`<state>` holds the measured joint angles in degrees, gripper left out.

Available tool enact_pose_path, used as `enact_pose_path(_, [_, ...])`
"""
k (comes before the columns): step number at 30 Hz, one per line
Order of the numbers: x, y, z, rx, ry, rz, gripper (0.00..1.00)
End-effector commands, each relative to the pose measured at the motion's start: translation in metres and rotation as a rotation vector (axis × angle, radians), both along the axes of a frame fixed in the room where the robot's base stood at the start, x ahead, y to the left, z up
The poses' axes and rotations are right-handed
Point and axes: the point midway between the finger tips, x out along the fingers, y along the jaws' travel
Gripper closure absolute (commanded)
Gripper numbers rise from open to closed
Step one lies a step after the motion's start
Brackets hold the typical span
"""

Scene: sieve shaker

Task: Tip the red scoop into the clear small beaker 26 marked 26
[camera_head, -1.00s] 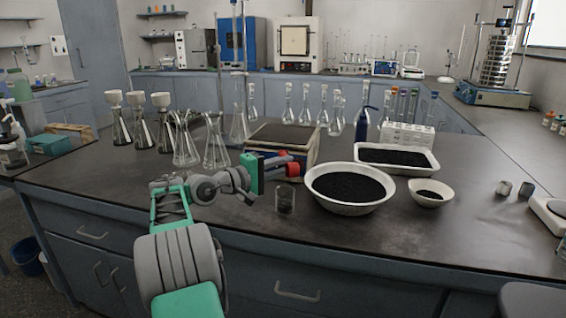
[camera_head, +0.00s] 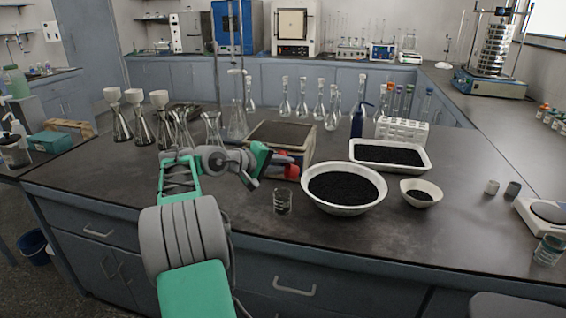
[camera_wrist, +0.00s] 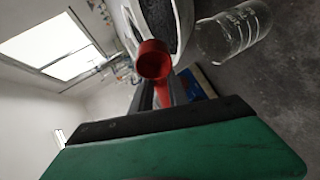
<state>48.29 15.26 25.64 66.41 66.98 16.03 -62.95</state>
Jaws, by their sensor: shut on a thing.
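My gripper (camera_head: 280,161) is shut on the red scoop (camera_head: 291,171) and holds it above the bench, behind the clear small beaker (camera_head: 282,201). In the wrist view the scoop's round cup (camera_wrist: 153,62) sticks out past the fingers (camera_wrist: 164,92). I cannot tell whether it holds any grains. The beaker stands upright on the bench, left of the white bowl; it also shows in the wrist view (camera_wrist: 238,32), apart from the scoop. It looks empty, with white markings too small to read.
A white bowl (camera_head: 343,207) of black grains stands right of the beaker. Behind are a balance (camera_head: 282,134) and a white tray (camera_head: 424,164) of black grains. A small dish (camera_head: 432,189) lies right. Another beaker (camera_head: 547,250) stands far right. Flasks (camera_head: 212,130) stand left.

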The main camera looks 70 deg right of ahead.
Motion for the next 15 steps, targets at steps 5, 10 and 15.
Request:
enact_pose_path(5, [-0.003,-0.001,0.010,0.033,-0.051,-0.002,1.00])
enact_pose_path(10, [-0.006,-0.003,0.017,0.119,-0.177,-0.003,1.00])
enact_pose_path(15, [-0.008,-0.005,0.017,0.212,-0.311,-0.002,1.00])
